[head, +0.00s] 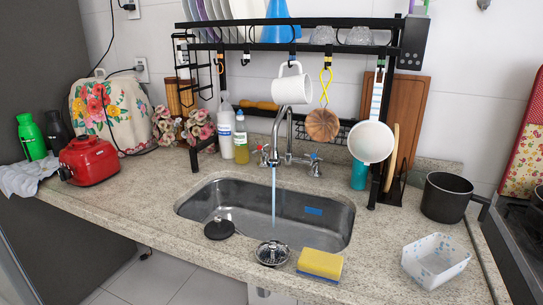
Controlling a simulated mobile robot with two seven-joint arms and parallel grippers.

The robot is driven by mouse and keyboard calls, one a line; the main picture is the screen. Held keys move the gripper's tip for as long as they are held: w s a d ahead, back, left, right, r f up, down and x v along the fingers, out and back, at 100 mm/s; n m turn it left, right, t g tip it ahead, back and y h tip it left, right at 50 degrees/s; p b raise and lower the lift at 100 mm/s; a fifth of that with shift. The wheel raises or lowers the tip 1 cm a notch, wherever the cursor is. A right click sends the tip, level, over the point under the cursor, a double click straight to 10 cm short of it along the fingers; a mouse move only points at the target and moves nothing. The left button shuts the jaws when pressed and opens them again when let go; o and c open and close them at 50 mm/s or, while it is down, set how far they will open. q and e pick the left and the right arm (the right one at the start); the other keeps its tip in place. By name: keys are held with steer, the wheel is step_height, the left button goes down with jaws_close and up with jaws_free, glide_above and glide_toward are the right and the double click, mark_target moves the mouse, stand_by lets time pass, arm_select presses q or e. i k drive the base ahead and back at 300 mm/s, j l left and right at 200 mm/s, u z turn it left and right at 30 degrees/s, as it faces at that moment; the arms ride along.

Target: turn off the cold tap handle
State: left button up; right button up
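The tap (289,138) stands behind the sink, with its spout in front of the rack. A blue-marked handle (313,161), which looks like the cold one, is on its right side. A red-marked handle (263,150) is on its left side. A pale blue water stream (273,196) runs from the spout into the metal sink (320,228). Neither of my grippers is in the head view, so their state is not shown. The upper part of the tap is partly hidden by a hanging white mug (291,88).
Bottles (240,138) stand left of the tap.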

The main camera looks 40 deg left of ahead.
mark_target(314, 158)
steer(key=l+u, duration=0.1)
steer(key=u, duration=0.8)
steer(key=k+j, duration=0.05)
